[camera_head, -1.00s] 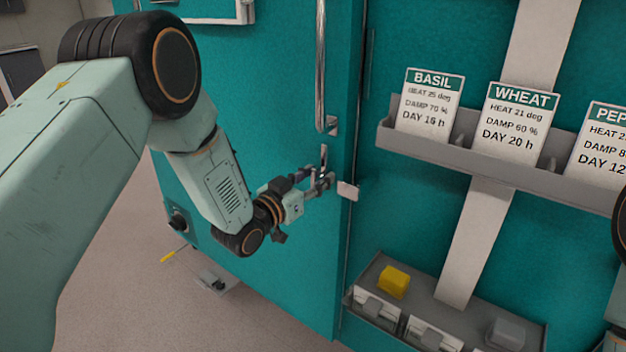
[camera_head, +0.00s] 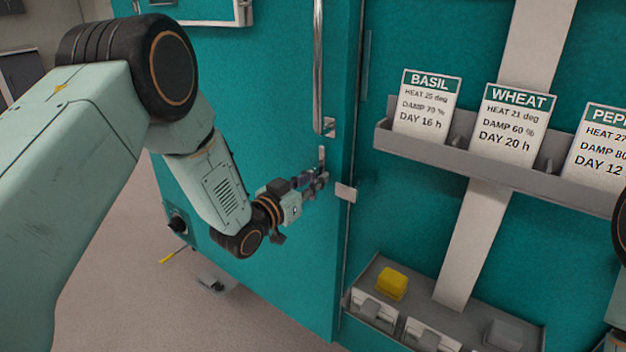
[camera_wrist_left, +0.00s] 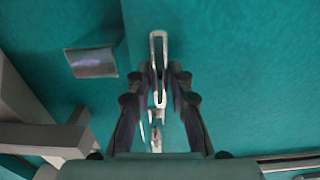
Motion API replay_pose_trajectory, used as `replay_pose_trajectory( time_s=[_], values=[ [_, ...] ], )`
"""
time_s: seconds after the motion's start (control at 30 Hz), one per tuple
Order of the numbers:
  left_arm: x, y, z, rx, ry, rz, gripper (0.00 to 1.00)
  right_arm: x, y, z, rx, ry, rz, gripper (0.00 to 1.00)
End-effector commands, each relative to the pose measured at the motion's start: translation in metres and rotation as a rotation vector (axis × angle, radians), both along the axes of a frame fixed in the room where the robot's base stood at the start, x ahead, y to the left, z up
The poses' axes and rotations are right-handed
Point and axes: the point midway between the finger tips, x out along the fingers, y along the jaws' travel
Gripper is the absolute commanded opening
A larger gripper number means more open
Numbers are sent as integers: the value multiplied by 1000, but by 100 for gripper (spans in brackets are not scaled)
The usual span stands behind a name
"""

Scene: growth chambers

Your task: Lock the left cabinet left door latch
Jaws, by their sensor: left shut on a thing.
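The teal cabinet door (camera_head: 270,90) fills the middle of the head view, with a long vertical metal handle (camera_head: 319,70) near its right edge. A small metal latch (camera_head: 322,154) sits just below the handle. A pale metal plate (camera_head: 346,192) is to its right, at the door's edge. My left gripper (camera_head: 318,181) is shut on the latch, whose upper end sticks out above the fingers. In the left wrist view, the latch's slotted loop (camera_wrist_left: 158,46) stands upright between the fingers of the gripper (camera_wrist_left: 162,76), and the plate (camera_wrist_left: 91,62) is apart from it at the left.
A grey rack (camera_head: 480,165) of crop cards is on the teal wall to the right. Below it, a grey tray (camera_head: 405,277) holds a yellow block (camera_head: 392,283) and grey blocks. Floor (camera_head: 120,270) is open at the lower left. My right arm only shows at the right edge.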

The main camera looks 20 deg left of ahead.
Motion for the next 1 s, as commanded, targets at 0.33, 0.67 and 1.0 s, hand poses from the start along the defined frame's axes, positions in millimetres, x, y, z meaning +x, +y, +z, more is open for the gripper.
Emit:
replay_pose_trajectory(
  time_s=[0.33,0.67,1.0],
  values=[
    [0,-1,-1,11,0,-3,0,0,0,0,0,0,0,40],
    [-1,-3,-2,152,-50,-3,0,0,0,5,0,0,0,40],
    [-3,-6,-3,445,-156,-4,0,0,0,11,0,0,0,40]
  ],
)
